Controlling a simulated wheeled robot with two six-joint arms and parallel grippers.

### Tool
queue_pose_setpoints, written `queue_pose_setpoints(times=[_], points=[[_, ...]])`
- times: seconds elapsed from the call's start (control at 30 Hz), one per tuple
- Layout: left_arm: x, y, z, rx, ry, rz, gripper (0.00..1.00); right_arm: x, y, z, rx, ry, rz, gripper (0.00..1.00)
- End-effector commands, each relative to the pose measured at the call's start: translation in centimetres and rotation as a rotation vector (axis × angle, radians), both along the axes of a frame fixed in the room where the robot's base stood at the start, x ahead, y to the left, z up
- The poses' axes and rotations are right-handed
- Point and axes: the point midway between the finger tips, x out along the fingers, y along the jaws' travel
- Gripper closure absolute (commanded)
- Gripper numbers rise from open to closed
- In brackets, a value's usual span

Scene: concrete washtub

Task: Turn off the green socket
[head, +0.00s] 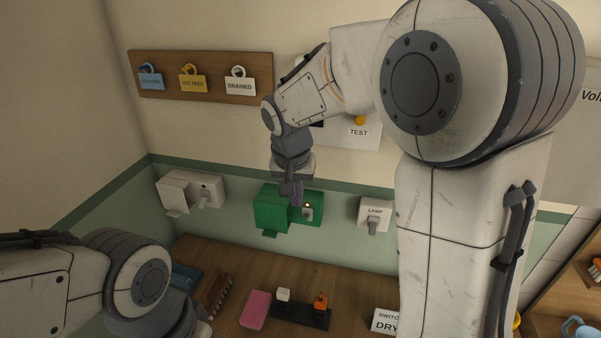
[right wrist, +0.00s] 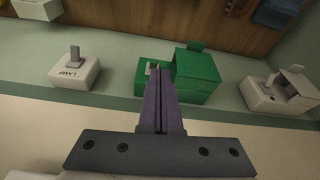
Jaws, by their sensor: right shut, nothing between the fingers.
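The green socket (head: 271,213) is on the wall at the middle of the head view, with a box-like green part on its left and a small grey switch (head: 308,214) on its right.
A white socket (head: 177,191) is to the left and a white LAMP socket (head: 376,210) to the right. Below, a wooden counter (head: 245,266) holds a pink sponge (head: 255,309), a dark block with two plugs, a brush and a sign. Tags hang on a board above.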

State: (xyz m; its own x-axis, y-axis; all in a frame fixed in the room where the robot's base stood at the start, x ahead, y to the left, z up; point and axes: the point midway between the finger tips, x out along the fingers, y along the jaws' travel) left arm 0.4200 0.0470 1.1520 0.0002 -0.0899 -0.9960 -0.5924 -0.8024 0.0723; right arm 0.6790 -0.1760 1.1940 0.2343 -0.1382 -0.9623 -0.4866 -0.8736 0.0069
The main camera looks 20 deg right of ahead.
Motion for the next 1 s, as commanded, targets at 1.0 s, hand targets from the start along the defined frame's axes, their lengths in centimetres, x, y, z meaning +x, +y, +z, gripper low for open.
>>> queue_pose_setpoints(times=[1.0], points=[[0.0, 0.0, 4.1, 0.0, 0.0, 0.0, 0.5, 3.0, -3.1, -3.7, -0.006, -0.014, -0.086, 1.0]])
